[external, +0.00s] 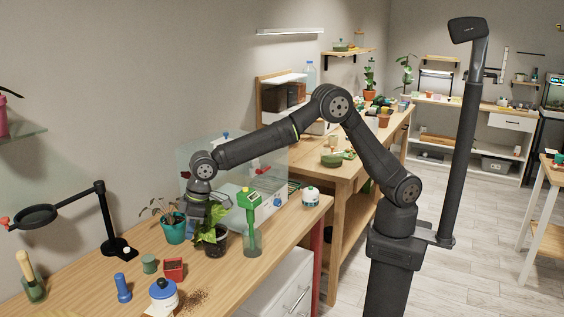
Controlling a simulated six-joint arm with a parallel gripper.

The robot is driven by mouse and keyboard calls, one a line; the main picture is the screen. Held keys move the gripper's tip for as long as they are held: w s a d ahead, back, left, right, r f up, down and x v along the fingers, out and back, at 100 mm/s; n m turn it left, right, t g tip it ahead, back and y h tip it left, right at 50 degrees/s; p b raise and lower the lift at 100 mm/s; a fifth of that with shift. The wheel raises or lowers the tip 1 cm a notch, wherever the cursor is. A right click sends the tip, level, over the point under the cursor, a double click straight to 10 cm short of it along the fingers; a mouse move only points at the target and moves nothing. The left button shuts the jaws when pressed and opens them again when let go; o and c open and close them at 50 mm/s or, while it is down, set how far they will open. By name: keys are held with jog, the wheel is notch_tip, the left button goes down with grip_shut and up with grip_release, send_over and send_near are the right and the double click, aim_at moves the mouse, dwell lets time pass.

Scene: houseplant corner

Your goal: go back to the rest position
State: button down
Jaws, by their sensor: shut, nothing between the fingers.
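My gripper (196,221) is at the end of my dark arm, pointing down over the wooden bench. It is shut, with nothing seen between its fingers. It is close to a leafy plant in a dark pot (215,245) and a teal pot (176,230) with a drooping plant. The gripper overlaps the plants in this view, so I cannot tell whether it touches the leaves.
A green-topped tool in a clear holder (252,240) stands right of the dark pot. A clear-walled box (275,165) is behind.

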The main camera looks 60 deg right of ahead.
jog(key=w+d+r+n, duration=0.1)
jog(key=w+d+r, duration=0.5)
jog(key=w+r, duration=0.25)
jog(key=s+a+f+m, duration=0.1)
jog(key=s+a+f, duration=0.55)
jog(key=s, duration=0.25)
jog(key=x, duration=0.8)
jog(key=shift+w+d+f, duration=0.1)
jog(key=shift+d+f, duration=0.2)
jog(key=shift+d, duration=0.05)
jog(key=w+a, duration=0.1)
jog(key=w+a+f, duration=0.1)
jog(key=w+a, duration=0.1)
jog(key=shift+w+a, duration=0.15)
jog(key=shift+a, duration=0.1)
jog(key=shift+w+a, duration=0.95)
jog(key=shift+a, duration=0.05)
jog(key=shift+s+d+r, duration=0.1)
jog(key=shift+s+d, duration=0.55)
jog(key=shift+d, duration=0.05)
jog(key=shift+s+d+r, duration=0.2)
jog(key=shift+s+d, duration=0.4)
jog(key=v, duration=1)
jog(key=shift+x, duration=2.5)
jog(key=shift+d, duration=0.1)
